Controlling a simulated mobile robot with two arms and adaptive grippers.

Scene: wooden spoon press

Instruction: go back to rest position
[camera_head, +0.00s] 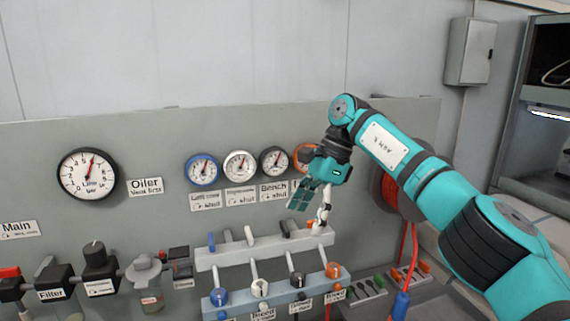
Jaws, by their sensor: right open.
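My right arm comes in from the right side of the head view. Its right gripper (312,198) is open, in front of the grey panel (60,140) at the right end of the valve rack (262,250). One finger hangs down close to the rack's top bar; I cannot tell whether it touches. The gripper and wrist partly hide an orange-rimmed gauge (303,156). My left gripper is not in view.
A large gauge (87,174) and blue (202,169), white (240,166) and black (275,162) gauges are on the panel. A red hose reel (390,190) is behind my arm. A tray (372,292) with small tools lies below. The wall above the panel is clear.

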